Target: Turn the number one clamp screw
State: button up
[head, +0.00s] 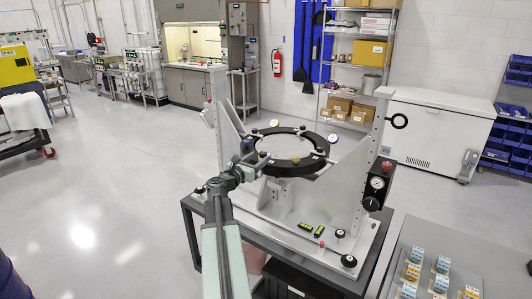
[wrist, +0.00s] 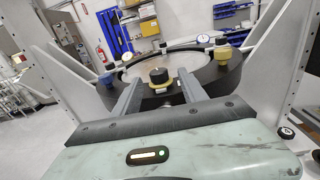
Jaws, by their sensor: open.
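A black ring (head: 290,166) around a round mirror (head: 285,146) is held in the grey fixture in the head view. Several clamp screws with dark knobs stand on the ring. In the wrist view, a black-knobbed screw with a gold base (wrist: 158,77) is at the near edge of the ring. My gripper (wrist: 160,82) is open, with one finger on each side of this screw in the picture. I cannot tell whether the fingers touch it. No number is readable on it. In the head view my gripper (head: 252,168) is at the ring's near left edge.
A blue-based screw (wrist: 106,76) is to the left and a yellow-based screw (wrist: 222,50) to the right. Upright plates (head: 372,150) flank the ring. A gauge (head: 376,185) is on the right side. A grey panel with small labelled items (head: 412,271) is at front right.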

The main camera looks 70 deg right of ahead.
aim_at(265, 152)
jog(key=x, duration=0.7)
jog(key=shift+d, duration=0.4)
grip_shut()
jog(key=shift+m+g+y, duration=0.3)
jog(key=shift+m+g, duration=0.3)
jog(key=shift+g, duration=0.4)
jog(key=shift+s+a, duration=0.15)
grip_release()
